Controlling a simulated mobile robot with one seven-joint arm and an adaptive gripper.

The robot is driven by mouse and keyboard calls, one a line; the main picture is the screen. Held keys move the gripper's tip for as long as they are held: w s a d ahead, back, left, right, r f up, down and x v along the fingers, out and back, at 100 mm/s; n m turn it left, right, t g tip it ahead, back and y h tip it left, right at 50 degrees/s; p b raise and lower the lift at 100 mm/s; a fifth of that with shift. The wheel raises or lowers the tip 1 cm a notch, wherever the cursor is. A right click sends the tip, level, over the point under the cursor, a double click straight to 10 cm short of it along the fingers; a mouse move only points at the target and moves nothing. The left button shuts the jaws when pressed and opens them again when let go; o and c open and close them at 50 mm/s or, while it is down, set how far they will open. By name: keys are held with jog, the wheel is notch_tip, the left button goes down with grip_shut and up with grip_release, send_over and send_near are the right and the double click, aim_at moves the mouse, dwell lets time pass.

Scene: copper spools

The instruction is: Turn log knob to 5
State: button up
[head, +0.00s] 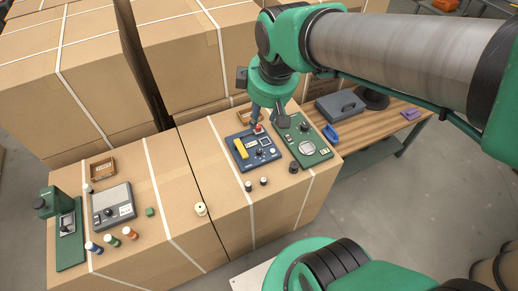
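No log label is legible in the head view, so I cannot tell which knob is the log knob. A blue panel (251,161) with a yellow part (241,147), a small light display and small dark and red controls lies on the right carton. A green panel (319,155) with a round pale dial (306,148) and a dark knob (305,127) lies to its right. My gripper (257,122) points down at the far edge of the blue panel, close to a red control (258,128). Contact and finger opening are too small to tell.
A grey panel (112,191) with a dark knob, a green device (70,250) and several small spools stand on the left carton. A cream spool (200,209) and dark cylinders (248,186) stand nearer. A wooden table (348,145) holds a grey case (340,106) and a blue object (330,133).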

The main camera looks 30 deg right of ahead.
jog(key=w+d+f+n+g, duration=0.1)
jog(key=w+d+f+n, duration=0.1)
jog(key=w+f+n, duration=0.4)
jog(key=n+g, duration=0.3)
jog(key=n, duration=0.7)
send_over(259, 151)
notch_tip(259, 151, down, 23)
jog(key=shift+p, duration=0.3)
jog(key=shift+f, duration=0.15)
notch_tip(259, 151, down, 14)
jog(key=shift+r+b, duration=0.2)
jog(key=shift+b, duration=0.85)
grip_shut()
